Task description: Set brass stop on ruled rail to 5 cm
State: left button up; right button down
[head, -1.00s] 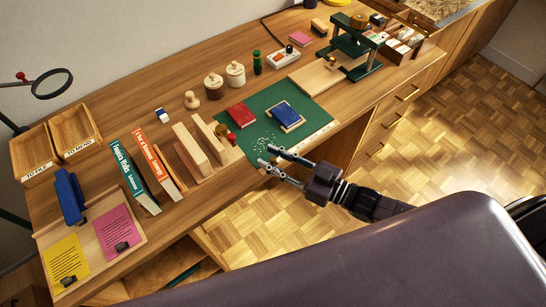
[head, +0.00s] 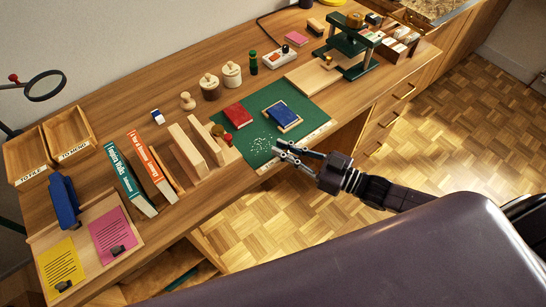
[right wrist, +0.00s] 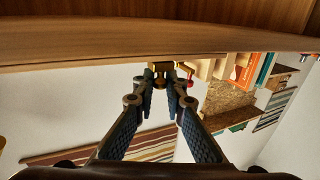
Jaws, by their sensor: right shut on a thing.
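My right gripper (head: 277,148) is at the front edge of the desk, over the near edge of the green mat (head: 254,112). A pale ruled strip (head: 318,133), which looks like the rail, runs along that edge. In the right wrist view a small brass piece (right wrist: 160,67), which looks like the stop, sits between the tips of my right gripper (right wrist: 162,80), which is shut on it. In the head view the fingers hide the stop, and its reading on the scale cannot be made out. My left gripper is not in view.
Wooden uprights (head: 190,145) and a small red-topped piece (head: 228,138) stand left of the gripper. A green press (head: 348,50) stands at the back right. Open floor lies in front.

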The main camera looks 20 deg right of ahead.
jog(key=shift+d, duration=0.25)
jog(key=c, duration=2)
grip_release()
jog(key=v, duration=1.2)
jog(key=shift+w, duration=0.1)
